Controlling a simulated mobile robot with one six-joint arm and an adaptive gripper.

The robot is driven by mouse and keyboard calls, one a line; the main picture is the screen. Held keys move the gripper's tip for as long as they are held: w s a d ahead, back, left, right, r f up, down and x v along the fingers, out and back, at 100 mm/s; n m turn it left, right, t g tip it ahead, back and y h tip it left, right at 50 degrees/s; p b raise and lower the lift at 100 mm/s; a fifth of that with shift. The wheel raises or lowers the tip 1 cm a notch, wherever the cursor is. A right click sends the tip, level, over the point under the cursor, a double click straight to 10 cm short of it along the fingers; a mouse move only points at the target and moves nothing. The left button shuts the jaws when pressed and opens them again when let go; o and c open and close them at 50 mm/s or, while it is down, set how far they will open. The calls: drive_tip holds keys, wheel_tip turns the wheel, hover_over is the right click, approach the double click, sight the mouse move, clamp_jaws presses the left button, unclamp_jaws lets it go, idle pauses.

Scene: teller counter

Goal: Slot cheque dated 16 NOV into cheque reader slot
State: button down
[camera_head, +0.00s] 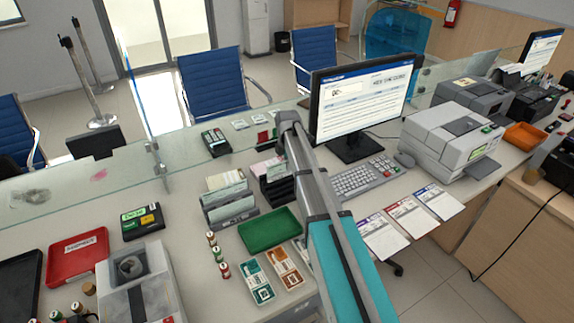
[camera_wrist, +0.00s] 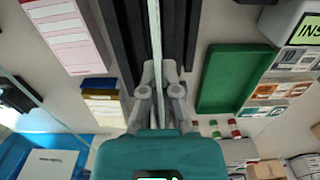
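My gripper (camera_wrist: 159,72) points down at a black slotted rack (camera_wrist: 128,35) in the wrist view. Its two fingers are close together, one on each side of a thin pale sheet (camera_wrist: 156,25) seen almost edge-on. Whether they press on it is not clear. No date can be read on this sheet. In the head view, my arm hides the fingers, and part of the black rack (camera_head: 277,190) shows left of the arm. A grey holder (camera_head: 230,209) with cheque-like papers stands beside it. I cannot tell which machine is the cheque reader; its slot is not identifiable.
A green tray (camera_head: 268,231) lies close to the rack. A monitor (camera_head: 362,95), a keyboard (camera_head: 362,179) and a white machine (camera_head: 450,140) stand to the right. A glass screen (camera_head: 75,192) runs along the counter. Another grey machine (camera_head: 140,285) stands at lower left.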

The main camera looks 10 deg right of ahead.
drive_tip(key=shift+r+p, duration=2.65)
drive_tip(key=shift+r, duration=0.1)
